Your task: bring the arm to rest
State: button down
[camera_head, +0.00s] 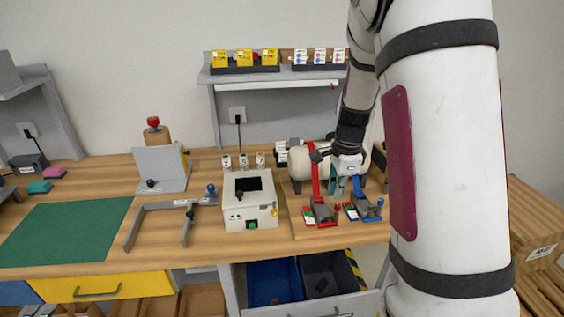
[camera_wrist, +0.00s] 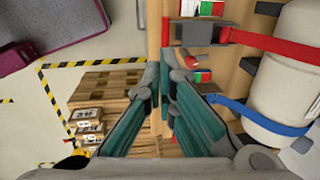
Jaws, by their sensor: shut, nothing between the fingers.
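My arm comes down from the top right in the head view. I cannot tell whether the fingers touch anything.
A white cylindrical tank (camera_head: 300,160) stands behind the fixtures and shows large in the wrist view (camera_wrist: 285,70). A white box (camera_head: 250,214) stands left of the clamps. A shelf (camera_head: 217,80) is above. A green mat (camera_head: 65,232) lies clear at left. Stacked boxes (camera_head: 538,235) stand at right.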

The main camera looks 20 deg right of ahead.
jog(key=s+a+r+n+t+y, duration=0.1)
jog(key=s+a+r+n, duration=0.25)
jog(key=a+r, duration=0.25)
jog(key=s+a+r+n+t, duration=0.1)
jog(key=s+a+r+n, duration=0.2)
jog(key=a+r+n, duration=0.3)
jog(key=s+a+r+n+t, duration=0.1)
jog(key=s+a+r+n, duration=0.2)
jog(key=s+n, duration=0.3)
jog(key=s+a+r+n+t, duration=0.1)
jog(key=s+a+r+n, duration=0.3)
jog(key=s, duration=0.4)
jog(key=shift+s+a+n+h, duration=0.3)
jog(key=shift+s+a+n, duration=0.15)
jog(key=shift+n, duration=0.4)
jog(key=shift+w, duration=0.1)
